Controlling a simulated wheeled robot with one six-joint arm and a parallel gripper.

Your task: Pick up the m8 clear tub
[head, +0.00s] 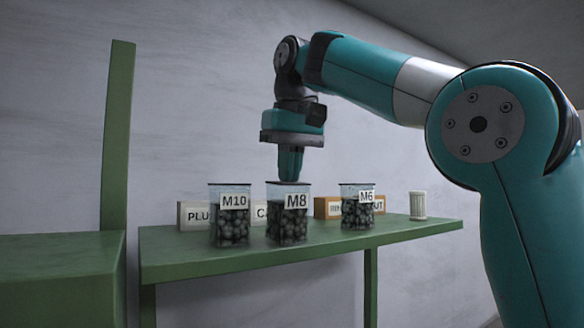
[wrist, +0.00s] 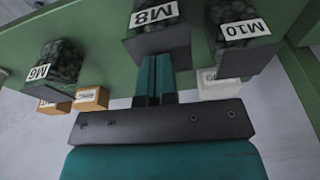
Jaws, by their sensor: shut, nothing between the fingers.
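The M8 clear tub (head: 287,226) stands upright on the green shelf, full of dark round pieces, with a white M8 label. It is the middle of three tubs. My gripper (head: 290,176) points down right above or just behind its top edge in the head view, with its fingers closed together and empty. In the wrist view the closed fingers (wrist: 154,62) end close to the M8 tub (wrist: 156,36). I cannot tell whether they touch it.
The M10 tub (head: 230,228) stands left and the M6 tub (head: 357,212) right on the green shelf (head: 330,245). Small labelled boxes, one white (head: 194,216) and one orange (head: 327,207), stand behind. A white ribbed cylinder (head: 417,205) is at the right end. A green post (head: 117,140) rises at left.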

